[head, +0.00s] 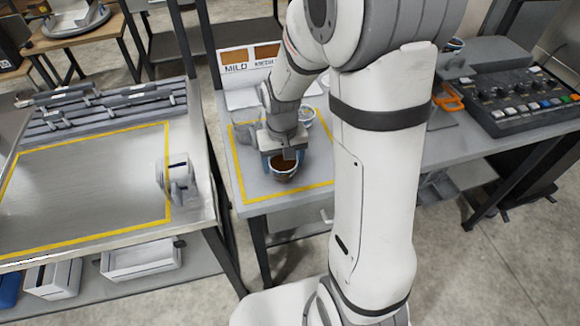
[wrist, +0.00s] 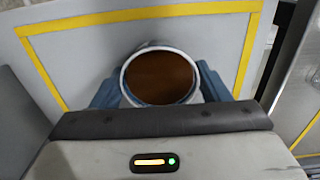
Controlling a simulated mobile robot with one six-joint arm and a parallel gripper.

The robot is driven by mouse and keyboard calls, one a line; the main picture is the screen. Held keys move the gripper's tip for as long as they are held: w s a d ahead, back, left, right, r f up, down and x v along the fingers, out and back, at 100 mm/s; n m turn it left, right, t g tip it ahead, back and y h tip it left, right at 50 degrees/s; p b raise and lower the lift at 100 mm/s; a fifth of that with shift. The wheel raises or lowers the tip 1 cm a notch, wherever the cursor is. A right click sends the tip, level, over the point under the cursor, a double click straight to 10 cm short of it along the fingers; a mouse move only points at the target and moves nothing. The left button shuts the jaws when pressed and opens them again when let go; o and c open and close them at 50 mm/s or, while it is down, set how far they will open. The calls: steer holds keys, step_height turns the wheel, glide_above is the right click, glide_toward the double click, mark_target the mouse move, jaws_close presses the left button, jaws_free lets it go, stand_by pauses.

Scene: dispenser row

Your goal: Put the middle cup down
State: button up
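A round cup (head: 284,175) with brown contents is at the end of my arm in the head view, over the yellow-outlined area of the grey table. In the wrist view the same cup (wrist: 160,78) is seen from above, upright, with a pale rim. My gripper (head: 283,158) has a blue finger on each side of the cup, close against its wall, and appears shut on it. The cup's base is hard to see, so I cannot tell whether it touches the table. Another cup (head: 306,117) stands behind, near the back right of the outlined area.
A sign (head: 249,61) reading MILD stands at the table's back. A metal-topped table (head: 90,190) with its own yellow outline is to the left. A panel of buttons (head: 525,100) and an orange-handled item (head: 447,98) are at the right. The outlined area's front is clear.

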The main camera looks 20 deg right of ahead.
steer(key=c, duration=0.8)
